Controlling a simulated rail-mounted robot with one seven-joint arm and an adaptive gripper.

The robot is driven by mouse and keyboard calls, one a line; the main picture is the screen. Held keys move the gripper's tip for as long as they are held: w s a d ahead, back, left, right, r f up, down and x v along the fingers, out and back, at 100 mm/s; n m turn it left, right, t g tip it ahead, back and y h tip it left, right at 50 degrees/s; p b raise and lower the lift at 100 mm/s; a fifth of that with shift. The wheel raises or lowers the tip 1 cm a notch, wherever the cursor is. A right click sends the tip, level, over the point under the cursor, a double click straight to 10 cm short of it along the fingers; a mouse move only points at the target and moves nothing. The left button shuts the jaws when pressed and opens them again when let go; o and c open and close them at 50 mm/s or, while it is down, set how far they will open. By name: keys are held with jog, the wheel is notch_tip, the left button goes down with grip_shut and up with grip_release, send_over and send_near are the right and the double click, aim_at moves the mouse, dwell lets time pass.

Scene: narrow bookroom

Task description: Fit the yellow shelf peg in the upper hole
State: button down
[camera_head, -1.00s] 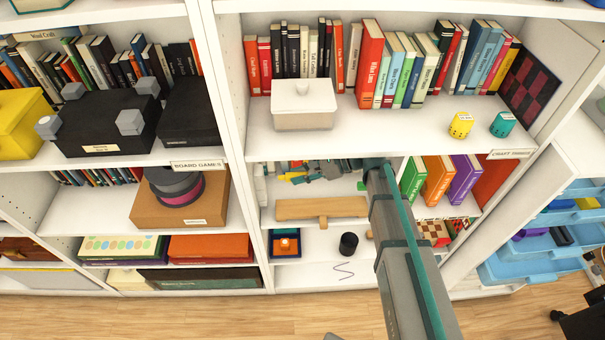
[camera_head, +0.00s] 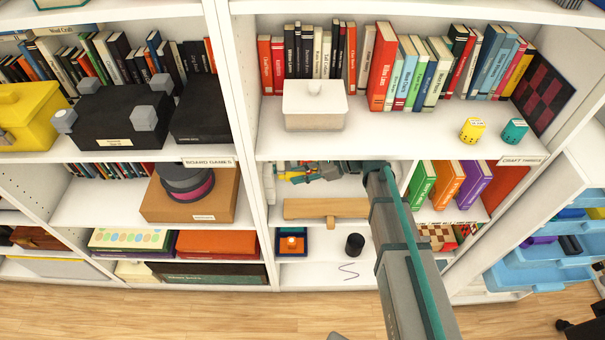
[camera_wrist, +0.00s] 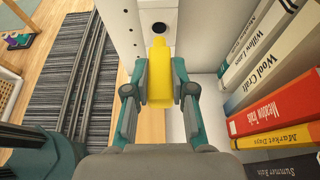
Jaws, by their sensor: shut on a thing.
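The yellow shelf peg (camera_wrist: 159,58) is clamped between the two fingers of my gripper (camera_wrist: 160,84) in the wrist view. Its narrower far end points up the picture, at a dark round hole (camera_wrist: 158,28) in a white panel. The hole shows just beyond the peg's end, and the peg is outside it. I cannot tell whether the tip touches the panel. In the head view my gripper (camera_head: 300,174) reaches left inside the middle bay, close to the left upright, with a bit of yellow at its end. The hole is hidden there.
In the wrist view several books (camera_wrist: 277,88) stand close on the right, and a striped rug (camera_wrist: 70,70) shows on the left. In the head view a shelf board with a white lidded box (camera_head: 315,106) is above my gripper, and a wooden piece (camera_head: 325,208) lies below.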

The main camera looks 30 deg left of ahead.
aim_at(289, 174)
jog(key=shift+s+a+p, duration=0.35)
jog(key=shift+s+a, duration=0.15)
jog(key=shift+a, duration=0.25)
jog(key=shift+s+a, duration=0.15)
jog(key=shift+a, duration=0.15)
jog(key=shift+s+a, duration=0.25)
jog(key=shift+a, duration=0.2)
jog(key=c, duration=0.9)
grip_release()
jog(key=o, duration=0.6)
jog(key=shift+f, duration=0.15)
jog(key=shift+f+b, duration=1.4)
jog(key=shift+f, duration=3.5)
